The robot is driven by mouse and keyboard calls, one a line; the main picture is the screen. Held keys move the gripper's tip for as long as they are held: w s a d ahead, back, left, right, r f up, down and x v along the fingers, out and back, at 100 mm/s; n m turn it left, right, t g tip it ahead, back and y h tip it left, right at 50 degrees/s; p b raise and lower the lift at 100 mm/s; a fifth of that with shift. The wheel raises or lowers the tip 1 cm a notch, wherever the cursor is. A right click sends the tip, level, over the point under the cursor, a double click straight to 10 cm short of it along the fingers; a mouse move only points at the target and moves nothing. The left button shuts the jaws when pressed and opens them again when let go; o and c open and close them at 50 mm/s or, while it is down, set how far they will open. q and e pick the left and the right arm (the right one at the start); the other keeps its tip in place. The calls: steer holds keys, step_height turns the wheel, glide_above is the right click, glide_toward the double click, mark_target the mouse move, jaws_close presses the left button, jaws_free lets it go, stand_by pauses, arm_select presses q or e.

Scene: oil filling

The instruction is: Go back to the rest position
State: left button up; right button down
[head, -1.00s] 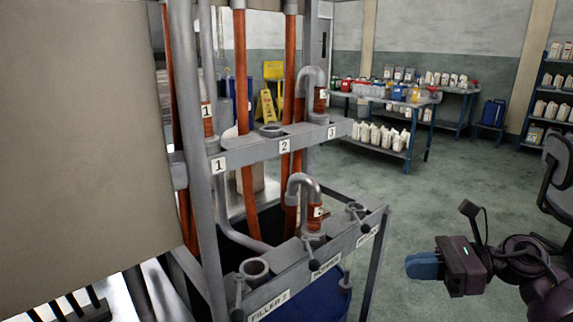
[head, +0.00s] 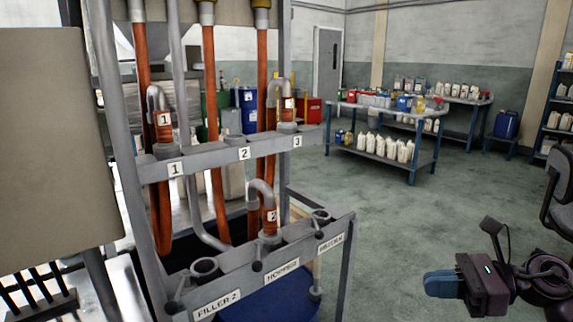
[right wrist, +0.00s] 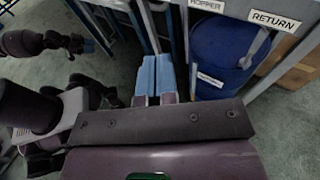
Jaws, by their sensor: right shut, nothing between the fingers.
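My right gripper (head: 438,284) is at the lower right of the head view, its blue fingers shut and empty, clear of the filling rack. In the right wrist view its two blue fingers (right wrist: 155,78) lie side by side. The left gripper is not in the head view. Hose ends labelled 1 (head: 163,126) and 3 (head: 288,108) sit on the upper rail, and hose end 2 (head: 270,217) sits at the hopper port.
The rack's lower rail (head: 251,287) bears filler, hopper and return labels. A blue drum (right wrist: 222,55) stands below it. A grey panel (head: 55,140) is at the left. A chair (head: 563,190) is at the right edge. Green floor (head: 420,205) is free between rack and bottle table (head: 375,165).

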steer(key=w+d+r+m+t+y, duration=0.1)
steer(key=w+r+m+t, duration=0.45)
steer(key=m+t, duration=0.8)
steer(key=s+d+f+m+h+p, duration=0.2)
steer(key=s+f+m+h, duration=0.45)
steer(key=m, duration=0.75)
steer(key=s+d+f+m+h+p, duration=0.25)
steer(key=f+m+h, duration=0.6)
steer(key=m, duration=0.65)
arm_select(q)
step_height(320, 180, up, 8)
steer(key=t+p, duration=0.1)
steer(key=p, duration=0.3)
steer(key=shift+w+a, duration=0.15)
steer(key=shift+w, duration=0.25)
arm_select(e)
steer(key=s+a+f+m+g, duration=0.1)
steer(key=s+f, duration=0.3)
steer(key=s, duration=0.4)
steer(key=s+a+f+m+g+h, duration=0.1)
steer(key=s+f+m+g, duration=0.2)
steer(key=s, duration=0.5)
steer(key=s+a+f+m+g, duration=0.1)
steer(key=s+f+m+g, duration=0.1)
steer(key=s+f, duration=0.4)
steer(key=s+m, duration=0.1)
steer(key=s, duration=0.1)
steer(key=shift+s+a+f, duration=0.2)
steer(key=shift+s+a, duration=0.2)
